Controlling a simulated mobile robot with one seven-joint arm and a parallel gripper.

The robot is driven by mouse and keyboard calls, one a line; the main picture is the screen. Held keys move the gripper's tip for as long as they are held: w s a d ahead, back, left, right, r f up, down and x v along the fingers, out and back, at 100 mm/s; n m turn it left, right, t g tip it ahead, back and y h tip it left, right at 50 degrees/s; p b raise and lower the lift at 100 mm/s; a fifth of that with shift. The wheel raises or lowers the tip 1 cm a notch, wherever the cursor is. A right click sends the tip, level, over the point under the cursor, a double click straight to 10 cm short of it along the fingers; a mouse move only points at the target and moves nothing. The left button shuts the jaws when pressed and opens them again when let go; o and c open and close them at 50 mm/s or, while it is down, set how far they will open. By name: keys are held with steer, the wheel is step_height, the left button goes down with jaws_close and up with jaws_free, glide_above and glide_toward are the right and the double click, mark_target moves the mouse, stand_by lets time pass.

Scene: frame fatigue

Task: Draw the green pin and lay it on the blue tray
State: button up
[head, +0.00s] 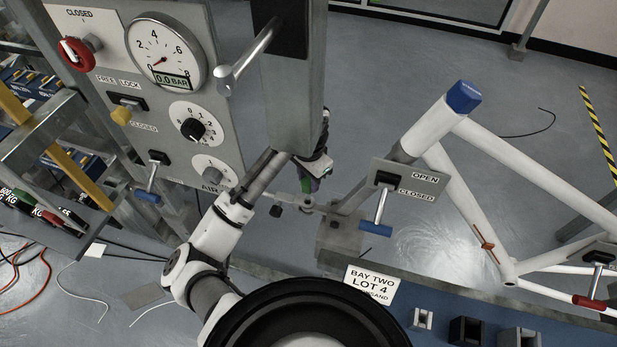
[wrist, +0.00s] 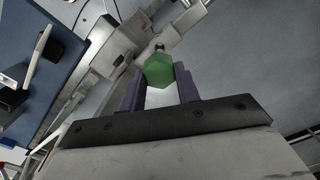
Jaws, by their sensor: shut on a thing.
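The green pin shows its six-sided green head (wrist: 159,68) between the two dark fingers of my gripper (wrist: 158,76) in the wrist view. The fingers are closed on it from both sides. In the head view a small green patch (head: 305,185) shows beside the grey post, partly covered. The pin's shaft is hidden behind its head, so I cannot tell whether it sits in a hole. A blue surface, perhaps the blue tray, lies at the lower right of the head view (head: 390,297) and at the left of the wrist view (wrist: 62,68).
A grey post (head: 295,90) stands close by the gripper. A white bicycle frame (head: 470,190) with clamp levers is at the right. A gauge panel (head: 165,120) stands at the left. Small blocks (head: 467,330) stand on the blue surface.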

mark_target(309, 181)
steer(key=shift+r+p, duration=2)
steer(key=shift+p, duration=0.05)
